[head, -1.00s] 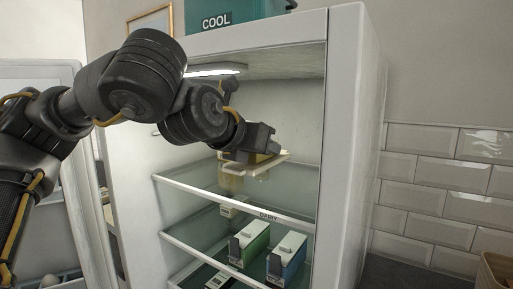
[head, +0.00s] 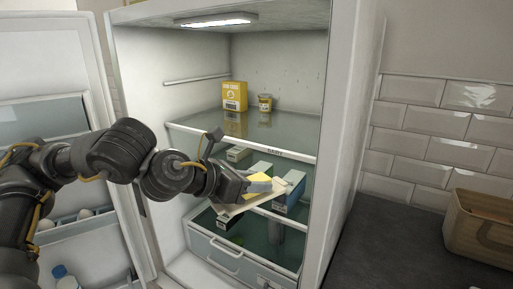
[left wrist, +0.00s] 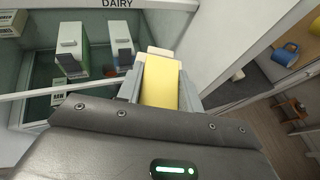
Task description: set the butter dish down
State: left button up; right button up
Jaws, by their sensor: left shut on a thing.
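The dish appears clear of any shelf. My right gripper is not in view.
A yellow box (head: 234,96) and a small jar (head: 265,103) stand on the upper shelf (head: 205,128), with bare glass around them. Cartons, including a blue one (head: 290,192), stand on the shelf below. A wooden container (head: 482,225) sits on the worktop (head: 385,240) at right.

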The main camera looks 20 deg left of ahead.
pick_arm(q)
jog(key=s+f+m+g+h, duration=0.1)
jog(key=s+f+m+h, duration=0.1)
jog(key=f, duration=0.9)
jog(key=s+a+f+m+g+h, duration=0.1)
jog(key=s+f, duration=0.3)
jog(key=f, duration=0.7)
jog(key=shift+s+m+g+h, duration=0.35)
jog(key=shift+m+g+h, duration=0.15)
jog(key=shift+m+g, duration=0.3)
jog(key=shift+a, duration=0.1)
